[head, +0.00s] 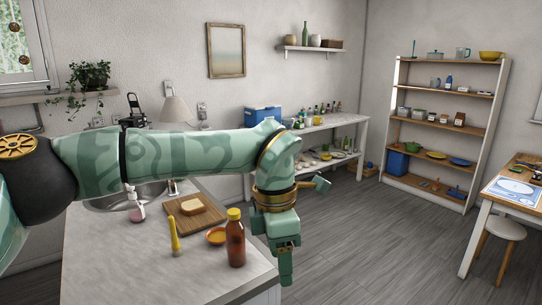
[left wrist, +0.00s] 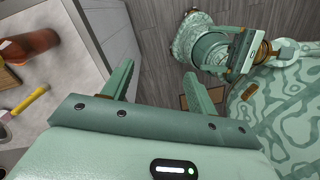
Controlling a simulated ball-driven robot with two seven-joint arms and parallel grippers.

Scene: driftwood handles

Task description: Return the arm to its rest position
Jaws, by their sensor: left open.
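My left arm (head: 190,158) is green and patterned and stretches from the left across the head view, above the counter. It bends down at the right, past the counter's edge. My left gripper (head: 285,262) hangs there, to the right of the amber bottle and apart from it. In the left wrist view the two fingers of this gripper (left wrist: 160,85) stand apart with only floor between them. It holds nothing.
A stool (head: 500,230) and desk stand at right. The floor (head: 390,240) between is clear.

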